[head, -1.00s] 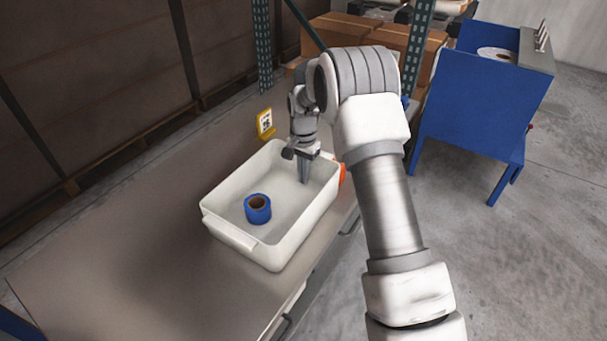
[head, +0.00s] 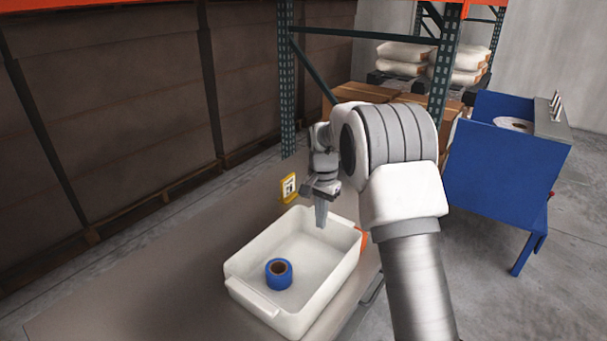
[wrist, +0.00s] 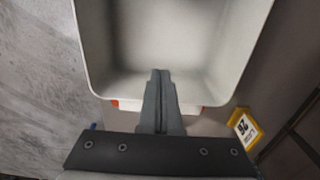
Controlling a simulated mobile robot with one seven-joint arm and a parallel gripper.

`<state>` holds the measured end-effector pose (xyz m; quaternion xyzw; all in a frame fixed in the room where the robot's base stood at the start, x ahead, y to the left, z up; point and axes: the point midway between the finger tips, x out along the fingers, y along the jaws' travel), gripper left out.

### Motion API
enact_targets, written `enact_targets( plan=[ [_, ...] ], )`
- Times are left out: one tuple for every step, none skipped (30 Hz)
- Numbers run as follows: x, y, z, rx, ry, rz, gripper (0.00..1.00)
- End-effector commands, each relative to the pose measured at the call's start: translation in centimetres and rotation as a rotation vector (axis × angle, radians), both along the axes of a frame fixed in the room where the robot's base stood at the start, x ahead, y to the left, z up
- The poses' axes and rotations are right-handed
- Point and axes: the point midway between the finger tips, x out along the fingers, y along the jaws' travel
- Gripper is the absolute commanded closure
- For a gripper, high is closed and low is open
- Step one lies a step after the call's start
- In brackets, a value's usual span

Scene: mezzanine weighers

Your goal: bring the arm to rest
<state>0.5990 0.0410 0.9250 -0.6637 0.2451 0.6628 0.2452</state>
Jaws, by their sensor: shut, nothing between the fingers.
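My gripper (head: 321,213) is shut and empty. In the head view it points down at the far end of a white tub (head: 242,291), with its fingertips in front of the far wall. In the wrist view my gripper (wrist: 161,78) shows as two fingers pressed together, overlapping the near wall of the tub (wrist: 97,62). A roll of blue tape (head: 279,274) with a brown core lies in the tub, apart from my gripper. The roll does not show in the wrist view.
The tub stands on a grey-brown table (head: 130,300). A yellow sign (head: 288,188) stands behind the tub; it also shows in the wrist view (wrist: 246,127). A blue cart (head: 505,165) is at right. Rack uprights (head: 286,95) and cardboard boxes (head: 365,92) are behind.

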Motion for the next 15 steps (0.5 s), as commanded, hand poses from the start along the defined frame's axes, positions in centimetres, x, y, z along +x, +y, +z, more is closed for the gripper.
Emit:
enact_targets(
  plan=[
    [-0.1,0.0,0.4,0.000,-0.003,0.003,1.00],
    [-0.2,-0.1,0.7,0.001,-0.006,0.006,1.00],
    [-0.4,-0.1,1.4,0.002,-0.012,0.013,1.00],
    [-0.7,-0.2,2.0,0.002,-0.018,0.020,1.00],
    [-0.9,-0.3,2.7,0.002,-0.024,0.028,1.00],
    [-1.4,-0.4,3.8,0.003,-0.033,0.040,1.00],
    [-1.8,-0.5,4.8,0.004,-0.043,0.052,1.00],
    [-2.3,-0.6,5.7,0.005,-0.051,0.063,1.00],
    [-3.0,-0.7,7.0,0.005,-0.063,0.081,1.00],
    [-3.5,-0.8,8.0,0.005,-0.073,0.093,1.00],
    [-4.0,-0.9,8.8,0.004,-0.083,0.107,1.00],
    [-4.8,-1.1,10.0,0.004,-0.095,0.124,1.00],
    [-5.4,-1.2,10.8,0.004,-0.103,0.137,1.00],
    [-6.0,-1.3,11.6,0.003,-0.113,0.149,1.00],
    [-6.8,-1.4,12.7,0.002,-0.125,0.167,1.00]
  ],
)
